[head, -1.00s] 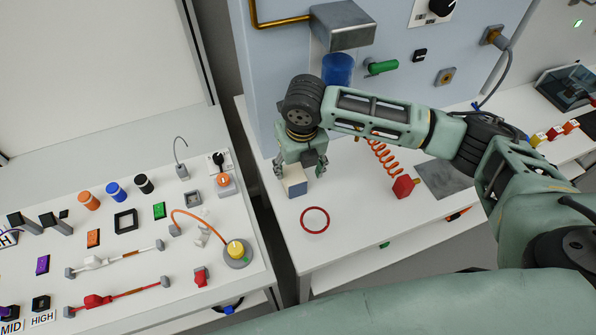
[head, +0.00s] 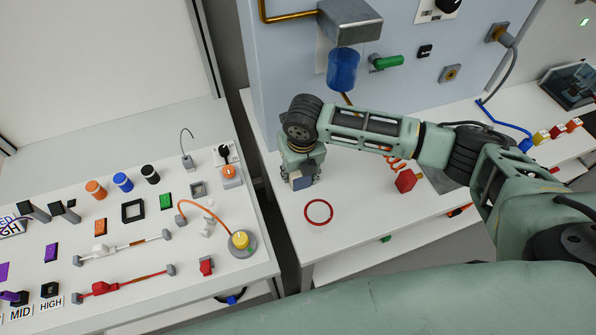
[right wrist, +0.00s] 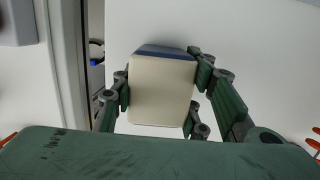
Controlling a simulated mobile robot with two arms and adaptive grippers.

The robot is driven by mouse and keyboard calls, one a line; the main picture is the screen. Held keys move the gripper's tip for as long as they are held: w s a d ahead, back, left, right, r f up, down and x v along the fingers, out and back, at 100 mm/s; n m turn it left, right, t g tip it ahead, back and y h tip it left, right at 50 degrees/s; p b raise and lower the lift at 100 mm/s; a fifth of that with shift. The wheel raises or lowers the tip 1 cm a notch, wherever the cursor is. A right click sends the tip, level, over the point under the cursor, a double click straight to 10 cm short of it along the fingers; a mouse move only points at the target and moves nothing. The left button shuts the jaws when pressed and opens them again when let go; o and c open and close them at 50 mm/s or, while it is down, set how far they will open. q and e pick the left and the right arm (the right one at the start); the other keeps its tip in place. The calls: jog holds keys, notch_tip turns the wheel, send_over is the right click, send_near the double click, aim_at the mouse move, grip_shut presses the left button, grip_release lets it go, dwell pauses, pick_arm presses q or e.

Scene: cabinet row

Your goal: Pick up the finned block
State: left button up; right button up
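The block (right wrist: 161,90) has a cream face and a dark blue edge; I see no fins from these angles. In the head view only a small part of the block (head: 302,182) shows below my right gripper, near the left edge of the right-hand table (head: 345,240). My right gripper (right wrist: 162,85) has a finger against each side of the block in the right wrist view, and no clear gap shows. In the head view the right gripper (head: 300,175) hides most of the block. I cannot tell whether the block touches the table. My left gripper is not in view.
A red ring (head: 319,222) lies just in front of the gripper. A red block on an orange coiled cord (head: 406,181) is to the right. A blue cylinder (head: 343,70) hangs behind. A gap separates this table from the left panel (head: 130,265) with its plugs and buttons.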

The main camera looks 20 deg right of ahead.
jog(key=c, duration=0.7)
jog(key=shift+r, duration=0.1)
jog(key=shift+c, duration=0.2)
